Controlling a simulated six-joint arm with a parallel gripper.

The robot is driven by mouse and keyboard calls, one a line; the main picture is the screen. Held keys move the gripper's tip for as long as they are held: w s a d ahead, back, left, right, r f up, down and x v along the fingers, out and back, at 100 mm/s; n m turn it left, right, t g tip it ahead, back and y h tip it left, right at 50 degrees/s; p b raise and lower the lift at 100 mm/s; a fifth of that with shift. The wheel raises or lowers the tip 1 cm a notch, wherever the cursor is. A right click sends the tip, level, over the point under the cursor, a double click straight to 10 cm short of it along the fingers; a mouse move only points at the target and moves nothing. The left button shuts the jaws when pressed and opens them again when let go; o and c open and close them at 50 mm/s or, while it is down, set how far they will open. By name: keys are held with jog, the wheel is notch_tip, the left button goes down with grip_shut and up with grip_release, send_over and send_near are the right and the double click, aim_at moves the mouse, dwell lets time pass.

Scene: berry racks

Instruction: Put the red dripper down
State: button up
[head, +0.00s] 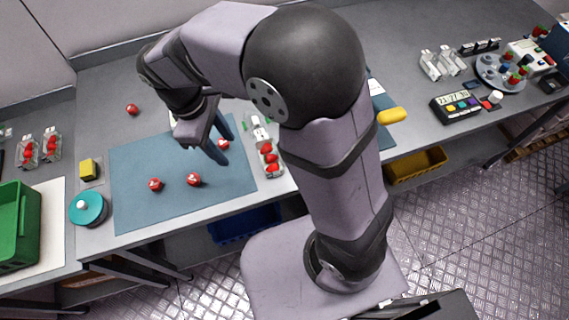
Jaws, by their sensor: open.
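Several red round berry-like things lie loose: two on the front of the blue mat (125,165), at the middle (193,180) and to its left (156,184), and one on the grey bench (132,109) behind. My gripper (229,151) is open, its two dark blue fingers pointing down at the mat's right side. Another red berry (223,144) shows between the fingers, seemingly on the mat. Whether the fingers touch it I cannot tell. I cannot pick out a thing that is clearly a dripper.
A clear tray with red berries (267,150) stands right of the mat. My arm hides part of the bench. The mat's left part is clear.

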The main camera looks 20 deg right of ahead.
jog(key=s+d+m, duration=0.1)
jog(key=d+m, duration=0.1)
jog(key=s+d+f+m+y, duration=0.1)
jog(key=d, duration=0.2)
jog(key=s+d+m, duration=0.1)
jog(key=d+m, duration=0.1)
jog(key=d, duration=0.1)
jog(key=shift+s+f+m, duration=0.15)
jog(key=shift+f+m, duration=0.05)
jog(key=shift+m, duration=0.1)
jog(key=s+d+f+m+y, duration=0.1)
jog(key=s+d+f+m, duration=0.1)
jog(key=s+d+m, duration=0.4)
jog(key=shift+f+m, duration=0.35)
jog(key=shift+m, duration=0.05)
jog(key=shift+o, duration=0.5)
jog(key=shift+w, duration=0.1)
